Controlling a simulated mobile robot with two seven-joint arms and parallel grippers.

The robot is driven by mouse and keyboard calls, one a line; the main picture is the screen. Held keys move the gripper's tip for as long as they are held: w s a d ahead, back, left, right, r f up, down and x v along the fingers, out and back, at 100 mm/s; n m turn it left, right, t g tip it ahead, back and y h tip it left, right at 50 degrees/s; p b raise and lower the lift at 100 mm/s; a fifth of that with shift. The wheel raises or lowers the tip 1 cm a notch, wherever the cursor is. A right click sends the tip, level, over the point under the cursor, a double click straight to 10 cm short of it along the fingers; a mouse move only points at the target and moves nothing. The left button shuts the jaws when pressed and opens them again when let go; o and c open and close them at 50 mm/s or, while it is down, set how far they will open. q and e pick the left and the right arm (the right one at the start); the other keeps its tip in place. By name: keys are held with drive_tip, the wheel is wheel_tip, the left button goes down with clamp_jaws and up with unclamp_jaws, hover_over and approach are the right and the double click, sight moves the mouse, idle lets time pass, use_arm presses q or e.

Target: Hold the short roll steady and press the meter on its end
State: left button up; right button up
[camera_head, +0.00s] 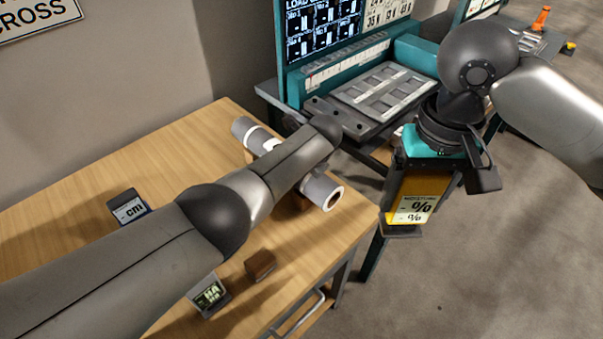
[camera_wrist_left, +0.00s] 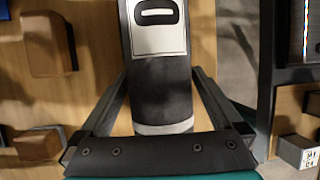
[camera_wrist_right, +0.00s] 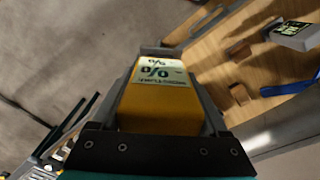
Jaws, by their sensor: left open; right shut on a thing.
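The short grey roll (camera_head: 321,190) lies near the right edge of the wooden table, its hollow end facing the front right. My left arm crosses above it and hides its middle. In the left wrist view the roll (camera_wrist_left: 160,90), with a pale label, lies between the fingers of my left gripper (camera_wrist_left: 160,78), which is open. Whether a finger touches it I cannot tell. My right gripper (camera_head: 440,200) is shut on the yellow meter (camera_head: 418,188), whose label shows "%". It holds the meter in the air right of the table, apart from the roll. The meter also fills the right wrist view (camera_wrist_right: 160,95).
A brown block (camera_head: 260,265), a small device with a green display (camera_head: 208,297) and a dark-topped device (camera_head: 128,207) stand on the table (camera_head: 180,150). A teal machine (camera_head: 380,95) with screens stands behind. Open floor (camera_head: 450,290) lies to the right.

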use_arm(q)
drive_tip(key=shift+c, duration=0.4)
drive_tip(key=c, duration=1.3)
